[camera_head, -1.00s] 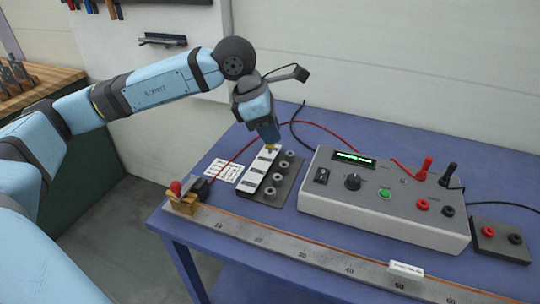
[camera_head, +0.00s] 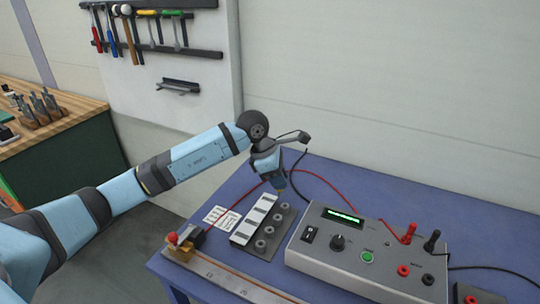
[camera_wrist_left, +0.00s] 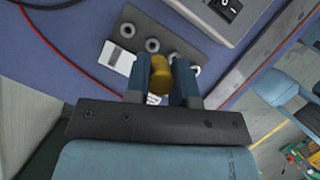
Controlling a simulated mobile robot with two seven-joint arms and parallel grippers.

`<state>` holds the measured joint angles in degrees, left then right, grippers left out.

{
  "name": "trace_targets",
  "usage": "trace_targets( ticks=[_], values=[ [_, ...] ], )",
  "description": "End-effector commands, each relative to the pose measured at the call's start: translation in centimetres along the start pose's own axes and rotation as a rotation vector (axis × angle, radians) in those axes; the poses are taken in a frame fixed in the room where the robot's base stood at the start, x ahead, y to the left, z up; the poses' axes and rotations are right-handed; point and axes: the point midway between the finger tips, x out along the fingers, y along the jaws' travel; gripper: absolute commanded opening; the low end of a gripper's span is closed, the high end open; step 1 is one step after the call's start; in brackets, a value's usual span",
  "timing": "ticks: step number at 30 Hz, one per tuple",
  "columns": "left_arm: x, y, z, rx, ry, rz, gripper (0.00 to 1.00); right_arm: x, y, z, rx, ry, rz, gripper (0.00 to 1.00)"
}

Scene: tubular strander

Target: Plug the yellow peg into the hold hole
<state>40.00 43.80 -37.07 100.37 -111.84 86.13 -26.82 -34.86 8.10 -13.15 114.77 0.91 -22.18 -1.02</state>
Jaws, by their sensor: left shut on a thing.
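My left gripper (camera_head: 280,187) is over the far end of a dark socket block (camera_head: 252,249) on the blue table. In the left wrist view, its two fingers (camera_wrist_left: 162,82) are shut on the yellow peg (camera_wrist_left: 160,72). The peg is hidden in the head view. The block carries a row of grey ring-shaped holes (camera_head: 267,230) beside white label plates (camera_head: 250,222). The holes also show in the left wrist view (camera_wrist_left: 152,45), just beyond the peg. Which one is the hold hole cannot be read. I cannot tell whether the peg touches the block. My right gripper is out of view.
A grey meter box (camera_head: 365,252) with knobs and plugs stands right of the block. A long ruler rail (camera_head: 225,276) with a red-knobbed clamp (camera_head: 178,240) lies in front.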

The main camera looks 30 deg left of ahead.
Motion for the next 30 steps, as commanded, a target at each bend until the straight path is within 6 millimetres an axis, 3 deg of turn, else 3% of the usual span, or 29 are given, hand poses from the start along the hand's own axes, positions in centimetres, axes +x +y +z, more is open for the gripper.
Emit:
trace_targets(
  ticks=[6,23,30],
  values=[
    [1.7,0.3,-0.4,0.012,0.008,-0.013,0.0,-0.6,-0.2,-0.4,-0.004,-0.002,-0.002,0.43],
    [2.1,0.3,-0.6,0.016,0.011,-0.011,0.0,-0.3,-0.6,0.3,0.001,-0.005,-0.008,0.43],
    [3.8,0.3,-1.3,0.014,0.01,-0.013,0.0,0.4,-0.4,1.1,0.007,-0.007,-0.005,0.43]
  ],
)
